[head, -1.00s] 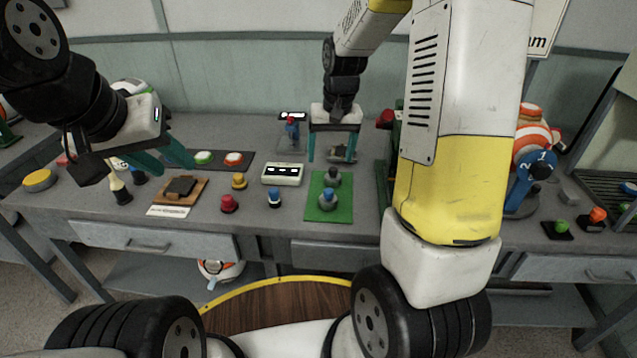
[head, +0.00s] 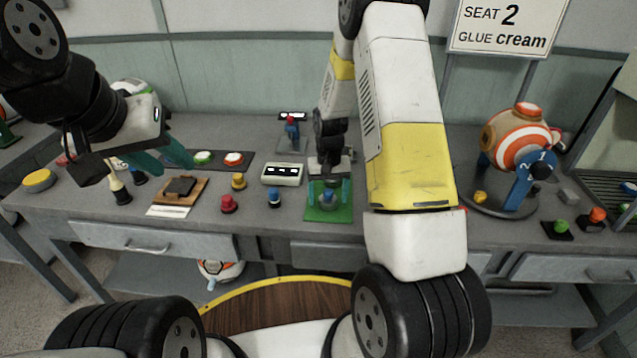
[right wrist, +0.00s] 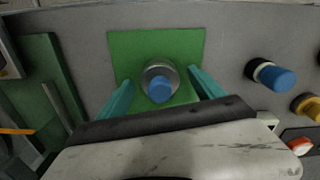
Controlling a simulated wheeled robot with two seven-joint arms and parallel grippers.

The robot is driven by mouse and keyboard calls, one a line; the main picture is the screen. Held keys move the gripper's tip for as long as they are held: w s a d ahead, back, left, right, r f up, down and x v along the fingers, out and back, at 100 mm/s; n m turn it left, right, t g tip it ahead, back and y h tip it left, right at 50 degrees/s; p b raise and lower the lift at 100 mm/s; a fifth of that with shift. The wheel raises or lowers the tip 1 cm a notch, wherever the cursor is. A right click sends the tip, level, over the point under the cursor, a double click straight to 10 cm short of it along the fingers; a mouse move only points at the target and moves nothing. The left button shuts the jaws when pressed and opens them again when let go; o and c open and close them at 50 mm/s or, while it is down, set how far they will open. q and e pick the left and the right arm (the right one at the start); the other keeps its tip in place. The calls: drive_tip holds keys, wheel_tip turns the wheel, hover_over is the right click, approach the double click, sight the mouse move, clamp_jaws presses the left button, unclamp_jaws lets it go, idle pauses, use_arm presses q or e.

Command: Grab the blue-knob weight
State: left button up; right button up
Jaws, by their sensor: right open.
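The blue-knob weight (head: 328,196) stands on a green mat (head: 318,214) in the middle of the bench. In the right wrist view the weight (right wrist: 160,82) shows a round grey metal body with a blue knob on top, on the green mat (right wrist: 190,42). My right gripper (head: 328,194) is open, with its teal fingers on either side of the weight. The wrist view shows the fingers (right wrist: 158,92) apart from the weight. My left gripper (head: 160,162) is at the left over the bench, its teal fingers apart and nothing seen between them.
Another blue-topped piece (head: 274,196) stands left of the mat, near a red knob (head: 229,203) and a yellow one (head: 239,181). A small display box (head: 283,174) is behind them. A striped ball device (head: 520,140) stands at the right. Drawers line the bench front.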

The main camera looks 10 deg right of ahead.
drive_tip(key=shift+f, duration=0.25)
drive_tip(key=c, duration=1.7)
drive_tip(key=shift+r, duration=0.1)
drive_tip(key=shift+r, duration=0.1)
